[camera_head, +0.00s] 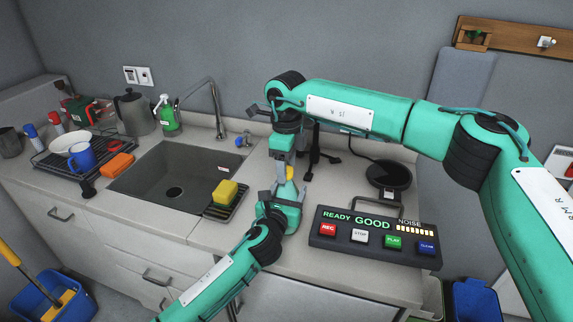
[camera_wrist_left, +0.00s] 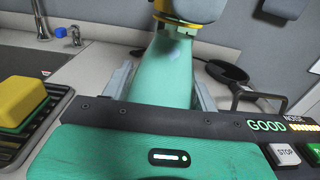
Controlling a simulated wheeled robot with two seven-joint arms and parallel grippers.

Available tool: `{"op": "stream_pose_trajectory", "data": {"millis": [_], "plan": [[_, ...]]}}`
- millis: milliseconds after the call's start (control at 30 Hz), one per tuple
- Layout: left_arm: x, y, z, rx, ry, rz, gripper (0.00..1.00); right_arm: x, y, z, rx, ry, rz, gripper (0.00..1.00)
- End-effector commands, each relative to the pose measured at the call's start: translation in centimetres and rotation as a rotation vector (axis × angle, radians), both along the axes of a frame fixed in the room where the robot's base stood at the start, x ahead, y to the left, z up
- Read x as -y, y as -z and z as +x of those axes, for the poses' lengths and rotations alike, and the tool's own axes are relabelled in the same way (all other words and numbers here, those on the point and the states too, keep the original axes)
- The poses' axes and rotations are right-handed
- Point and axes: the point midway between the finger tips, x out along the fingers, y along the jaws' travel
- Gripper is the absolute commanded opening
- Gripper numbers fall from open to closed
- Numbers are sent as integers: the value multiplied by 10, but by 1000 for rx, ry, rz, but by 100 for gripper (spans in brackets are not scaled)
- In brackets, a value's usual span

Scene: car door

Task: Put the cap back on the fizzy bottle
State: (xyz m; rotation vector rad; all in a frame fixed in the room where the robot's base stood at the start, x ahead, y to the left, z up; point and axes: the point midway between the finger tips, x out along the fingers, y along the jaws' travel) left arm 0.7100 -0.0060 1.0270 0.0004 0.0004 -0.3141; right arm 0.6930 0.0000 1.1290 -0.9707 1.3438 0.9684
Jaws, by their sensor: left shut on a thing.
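The fizzy bottle (camera_wrist_left: 168,75) is a green bottle standing between the fingers of my left gripper (camera_wrist_left: 162,92), which is shut on it. In the head view my left gripper (camera_head: 284,192) is at the counter's front, right of the sponge tray. The yellow cap (camera_wrist_left: 178,20) shows at the bottle's top, and as a small yellow patch (camera_head: 290,172) in the head view. My right gripper (camera_head: 292,168) points down directly above the bottle, around the cap. A grey part of it covers much of the cap in the wrist view. Whether its fingers grip the cap, or the cap is seated, I cannot tell.
A button panel (camera_head: 375,240) reading READY GOOD stands close on the right. A dark pan-like disc (camera_head: 388,175) lies behind it. A yellow and green sponge (camera_head: 224,192) sits on a dark tray beside the sink (camera_head: 165,182). The dish rack (camera_head: 60,165) is far left.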

Motion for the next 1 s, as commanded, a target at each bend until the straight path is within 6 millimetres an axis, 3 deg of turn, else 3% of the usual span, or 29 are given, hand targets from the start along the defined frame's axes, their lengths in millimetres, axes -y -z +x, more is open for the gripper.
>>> {"op": "stream_pose_trajectory", "data": {"millis": [300, 433, 800, 1000], "plan": [[0, 0, 0, -1, 0, 0, 0, 0, -1, 0, 0, 0, 0, 61], [0, 0, 0, -1, 0, 0, 0, 0, -12, 0, 1, 0, 1, 61], [0, 0, 0, -1, 0, 0, 0, -1, -87, 0, 2, -1, 0, 61], [0, 0, 0, -1, 0, 0, 0, 0, -113, 0, 0, 0, 0, 61]]}}
